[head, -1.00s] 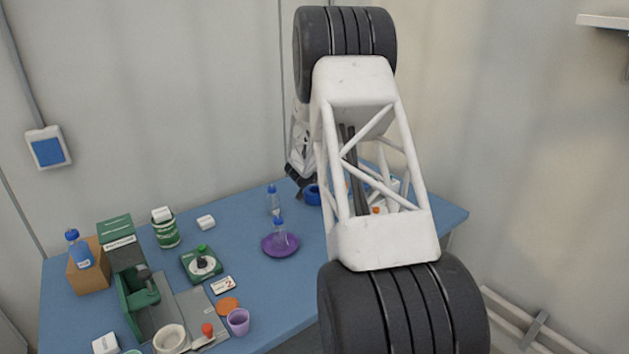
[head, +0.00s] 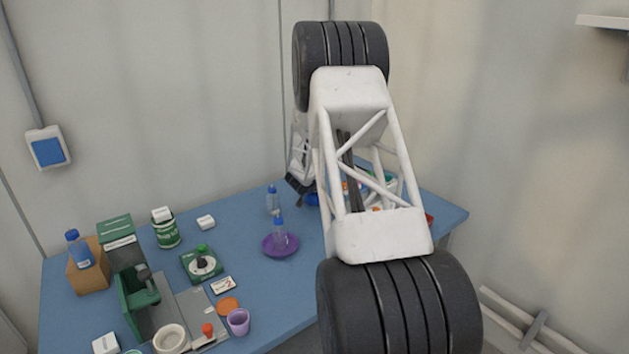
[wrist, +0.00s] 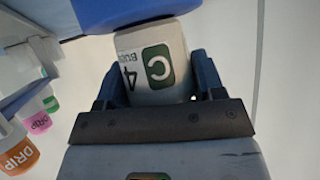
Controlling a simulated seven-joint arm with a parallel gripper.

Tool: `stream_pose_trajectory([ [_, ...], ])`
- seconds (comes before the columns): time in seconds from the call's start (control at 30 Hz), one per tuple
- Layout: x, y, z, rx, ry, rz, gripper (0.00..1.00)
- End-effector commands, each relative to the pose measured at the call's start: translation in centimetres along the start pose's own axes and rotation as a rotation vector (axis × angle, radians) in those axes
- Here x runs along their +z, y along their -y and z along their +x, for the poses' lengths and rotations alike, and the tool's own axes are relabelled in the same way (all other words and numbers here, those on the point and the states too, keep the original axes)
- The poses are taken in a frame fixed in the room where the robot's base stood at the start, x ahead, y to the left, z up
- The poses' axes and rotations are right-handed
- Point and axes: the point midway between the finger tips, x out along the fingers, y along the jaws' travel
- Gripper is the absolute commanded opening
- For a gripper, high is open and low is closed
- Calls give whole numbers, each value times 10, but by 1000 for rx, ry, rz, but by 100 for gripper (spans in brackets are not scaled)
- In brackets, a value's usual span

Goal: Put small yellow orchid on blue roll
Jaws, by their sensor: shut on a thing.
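My gripper (wrist: 155,78) is shut on a white piece (wrist: 150,62) in the wrist view, marked with a green "C", a "4" and partly hidden lettering. No yellow flower shows, so I cannot tell whether this is the small yellow orchid. A blue rounded thing (wrist: 130,12), apparently the blue roll, lies right against the white piece in the picture. I cannot tell whether they touch. In the head view the blue roll (head: 311,199) shows only in part, beside my dark gripper end (head: 298,184), with my arm hiding much of that area.
Orange, pink and green cups marked "DRIP" stand at the wrist view's left, the orange cup (wrist: 17,150) nearest. In the head view, a purple dish (head: 281,246) with a blue-capped bottle (head: 279,231) stands mid-table. Another bottle (head: 272,200) is behind it.

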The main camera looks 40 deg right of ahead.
Motion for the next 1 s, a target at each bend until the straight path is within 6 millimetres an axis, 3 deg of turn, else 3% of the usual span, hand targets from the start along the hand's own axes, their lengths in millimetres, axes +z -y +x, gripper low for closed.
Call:
stream_pose_trajectory([
  [0.37,2,0,1,0,0,0,30],
  [0.4,2,0,1,0,0,0,68],
  [0.53,2,0,1,0,0,0,88],
  [1.0,-1,0,-2,0,-1,0,88],
])
